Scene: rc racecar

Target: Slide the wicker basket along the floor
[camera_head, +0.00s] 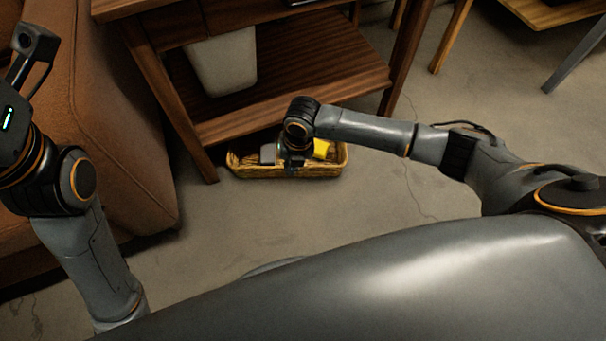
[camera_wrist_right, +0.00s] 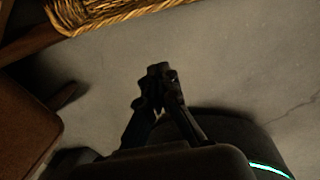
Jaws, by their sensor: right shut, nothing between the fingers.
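The wicker basket (camera_head: 325,171) sits on the floor at the front edge of a wooden side table. It is long, low and tan, and holds a yellow item (camera_head: 321,149) and a grey item (camera_head: 268,153). In the right wrist view the basket's woven side (camera_wrist_right: 125,14) crosses the top edge. My right gripper (camera_head: 293,172) hangs over the basket's near side in the head view. In the right wrist view its fingers (camera_wrist_right: 158,72) are together and empty, over bare floor apart from the basket.
The wooden side table (camera_head: 290,114) stands behind the basket, with a white bin (camera_head: 224,62) on its lower shelf. A brown sofa (camera_head: 118,120) is on the left. The concrete floor (camera_head: 370,215) in front and to the right is clear.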

